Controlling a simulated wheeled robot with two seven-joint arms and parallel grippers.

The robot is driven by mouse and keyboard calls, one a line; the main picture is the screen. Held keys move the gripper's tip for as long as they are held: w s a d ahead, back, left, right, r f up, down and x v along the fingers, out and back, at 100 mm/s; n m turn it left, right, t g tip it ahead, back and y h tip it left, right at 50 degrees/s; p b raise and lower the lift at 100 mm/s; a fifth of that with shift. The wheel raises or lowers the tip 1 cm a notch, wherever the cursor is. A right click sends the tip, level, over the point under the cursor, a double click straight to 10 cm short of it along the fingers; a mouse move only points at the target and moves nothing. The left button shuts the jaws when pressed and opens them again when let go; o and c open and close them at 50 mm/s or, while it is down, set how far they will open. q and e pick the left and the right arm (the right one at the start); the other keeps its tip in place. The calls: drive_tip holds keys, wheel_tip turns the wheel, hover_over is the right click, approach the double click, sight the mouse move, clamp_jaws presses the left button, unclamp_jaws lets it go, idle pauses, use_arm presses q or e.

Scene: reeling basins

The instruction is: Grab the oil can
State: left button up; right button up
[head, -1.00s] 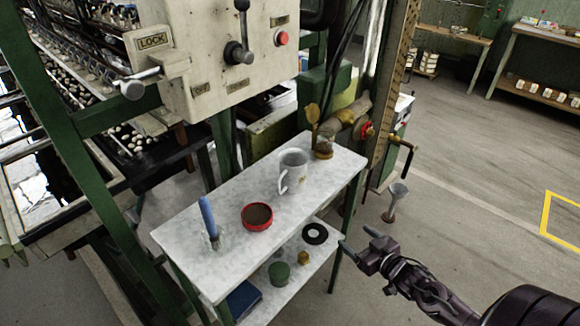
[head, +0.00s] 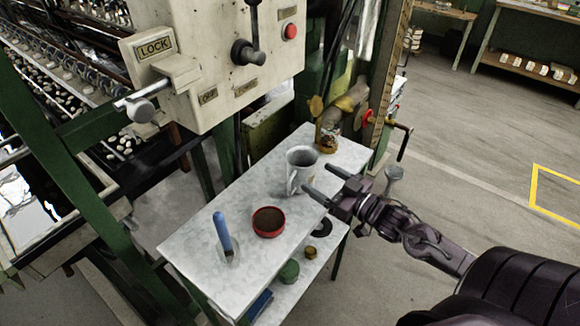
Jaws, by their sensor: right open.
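What looks like the oil can (head: 327,142), a small brass-coloured can, stands at the far end of the grey-white table top (head: 205,240). Its upper part merges with the pipework behind, so its outline is hard to tell. My right gripper (head: 326,183) is open and empty, its two fingers apart and pointing left over the table's right edge. I cannot tell whether a finger touches the mug. My left gripper is out of view.
A lower shelf holds a green item (head: 289,271) and a black ring (head: 321,228). The control box (head: 215,70) overhangs the left. Open floor lies right.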

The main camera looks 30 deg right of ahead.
sight(313, 174)
drive_tip(key=shift+x, duration=1.1)
drive_tip(key=shift+w+a, duration=0.15)
drive_tip(key=shift+w, duration=0.3)
drive_tip(key=x, duration=0.2)
drive_tip(key=p+x, duration=0.1)
drive_tip(key=x, duration=0.1)
drive_tip(key=shift+a+f, duration=0.2)
drive_tip(key=shift+f, duration=0.2)
drive_tip(key=shift+w+a, duration=0.2)
drive_tip(key=shift+w, duration=0.25)
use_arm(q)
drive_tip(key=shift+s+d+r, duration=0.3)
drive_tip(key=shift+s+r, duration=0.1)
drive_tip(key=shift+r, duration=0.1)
use_arm(e)
drive_tip(key=shift+c, duration=0.2)
drive_tip(key=c, duration=0.9)
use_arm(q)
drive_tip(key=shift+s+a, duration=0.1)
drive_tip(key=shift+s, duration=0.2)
